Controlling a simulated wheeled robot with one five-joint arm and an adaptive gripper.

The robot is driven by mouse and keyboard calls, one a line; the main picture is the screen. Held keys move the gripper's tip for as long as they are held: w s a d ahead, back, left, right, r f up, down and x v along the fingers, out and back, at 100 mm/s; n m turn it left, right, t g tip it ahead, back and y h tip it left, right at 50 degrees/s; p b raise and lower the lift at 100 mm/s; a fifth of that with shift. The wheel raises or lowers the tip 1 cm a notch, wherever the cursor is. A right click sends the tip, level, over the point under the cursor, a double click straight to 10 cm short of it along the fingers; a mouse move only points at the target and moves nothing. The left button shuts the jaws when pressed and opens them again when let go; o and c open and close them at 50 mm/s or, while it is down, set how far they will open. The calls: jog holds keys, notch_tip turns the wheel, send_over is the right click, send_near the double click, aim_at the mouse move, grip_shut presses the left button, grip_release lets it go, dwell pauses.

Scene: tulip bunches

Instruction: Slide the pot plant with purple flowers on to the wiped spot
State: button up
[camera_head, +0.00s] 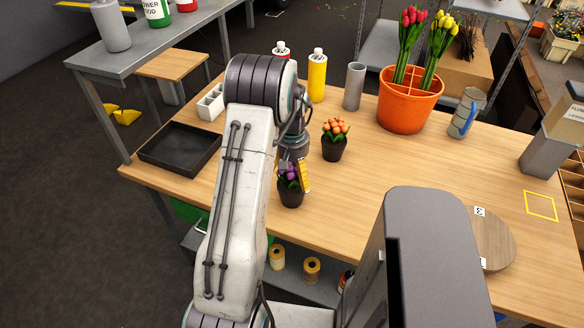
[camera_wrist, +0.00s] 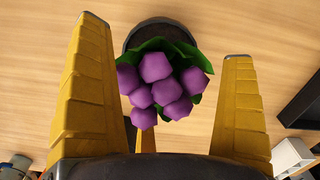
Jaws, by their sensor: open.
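The pot plant with purple flowers (camera_head: 289,190) stands upright in a dark pot near the table's front edge, partly hidden by my arm. In the wrist view its purple blooms (camera_wrist: 160,85) and green leaves show between the yellow fingers, with the dark pot rim beyond them. My gripper (camera_wrist: 165,40) is open, one finger on each side of the plant, with gaps visible. Its yellow finger also shows beside the flowers in the head view (camera_head: 304,176). A yellow square outline (camera_head: 541,205) marks the table at the right; whether it is the wiped spot I cannot tell for sure.
A pot plant with orange flowers (camera_head: 334,140) stands close behind the purple one. A black tray (camera_head: 180,149) lies to the left. A round wooden board (camera_head: 492,240) lies front right. An orange tulip pot (camera_head: 408,105) and a blue-handled mug (camera_head: 466,113) stand behind. The table's middle right is clear.

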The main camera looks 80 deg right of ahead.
jog(key=shift+c, duration=0.4)
jog(key=c, duration=1.3)
jog(key=shift+o, duration=0.2)
jog(key=shift+s, duration=0.1)
